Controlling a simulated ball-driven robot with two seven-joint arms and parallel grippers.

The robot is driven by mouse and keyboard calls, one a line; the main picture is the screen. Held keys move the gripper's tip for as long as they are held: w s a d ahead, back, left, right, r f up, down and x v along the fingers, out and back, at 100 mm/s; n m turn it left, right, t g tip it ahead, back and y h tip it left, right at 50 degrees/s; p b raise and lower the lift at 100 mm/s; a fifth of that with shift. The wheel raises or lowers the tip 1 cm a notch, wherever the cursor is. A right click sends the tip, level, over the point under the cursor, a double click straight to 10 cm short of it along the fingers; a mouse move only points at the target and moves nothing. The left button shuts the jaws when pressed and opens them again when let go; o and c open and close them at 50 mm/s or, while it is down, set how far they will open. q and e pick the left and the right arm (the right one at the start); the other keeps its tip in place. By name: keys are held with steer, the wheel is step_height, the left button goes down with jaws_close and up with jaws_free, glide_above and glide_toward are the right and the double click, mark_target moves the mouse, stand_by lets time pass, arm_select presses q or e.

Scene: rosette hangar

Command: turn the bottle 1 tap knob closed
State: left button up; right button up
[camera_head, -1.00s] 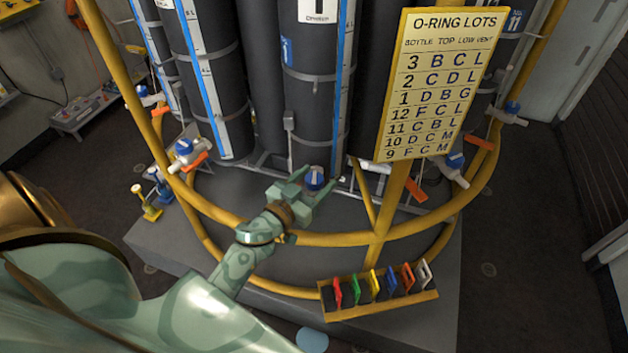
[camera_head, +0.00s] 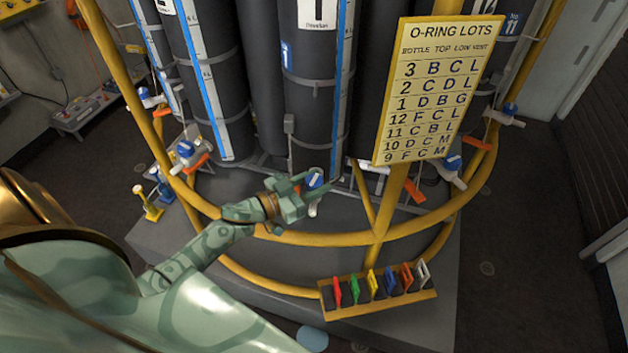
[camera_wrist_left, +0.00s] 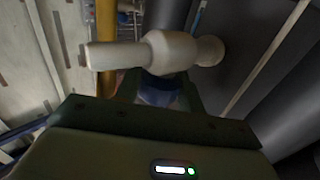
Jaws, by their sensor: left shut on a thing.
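Bottle 1 (camera_head: 315,110) is the dark cylinder in the middle of the rack, with a blue "1" label and a blue-edged scale strip. Its blue tap knob (camera_head: 315,179), with a white mark, sits at the bottle's foot. My left gripper (camera_head: 310,188) is shut on this knob, its fingers on either side. In the left wrist view the blue knob (camera_wrist_left: 160,92) shows between the fingers, partly hidden by the gripper, with the pale tap body (camera_wrist_left: 165,52) beyond it. My right gripper is not in view.
A yellow rail (camera_head: 330,239) curves around the rack in front of the bottles. A yellow "O-RING LOTS" board (camera_head: 436,90) stands right of bottle 1. A tray (camera_head: 385,308) of coloured tags hangs at the front. Other blue-knobbed taps (camera_head: 186,150) stand to both sides.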

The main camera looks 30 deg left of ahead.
arm_select(q)
steer(key=m+g+h, duration=0.1)
steer(key=h, duration=0.1)
steer(key=m+g+h+b, duration=0.1)
steer(key=shift+a+f+m+h+b, duration=0.15)
steer(key=shift+m+h+b, duration=0.15)
steer(key=shift+m+h, duration=0.1)
steer(key=m+g+h+b, duration=0.3)
steer(key=g+b, duration=0.1)
steer(key=b, duration=0.1)
steer(key=m+g+h+b, duration=0.2)
steer(key=m+g+b, duration=0.2)
steer(key=g+b, duration=0.1)
steer(key=shift+f+g+h+b, duration=0.15)
steer(key=shift+g+h+b, duration=0.2)
steer(key=shift+b, duration=0.2)
steer(key=shift+r+m+g+h+b, duration=0.25)
steer(key=shift+m+g+b, duration=0.35)
steer(key=shift+g+b, duration=0.3)
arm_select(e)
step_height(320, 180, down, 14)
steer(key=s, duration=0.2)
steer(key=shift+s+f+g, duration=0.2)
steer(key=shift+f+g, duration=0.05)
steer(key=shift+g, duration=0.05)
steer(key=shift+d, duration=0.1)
arm_select(q)
steer(key=shift+r, duration=0.1)
steer(key=o, duration=1)
steer(key=shift+c, duration=0.2)
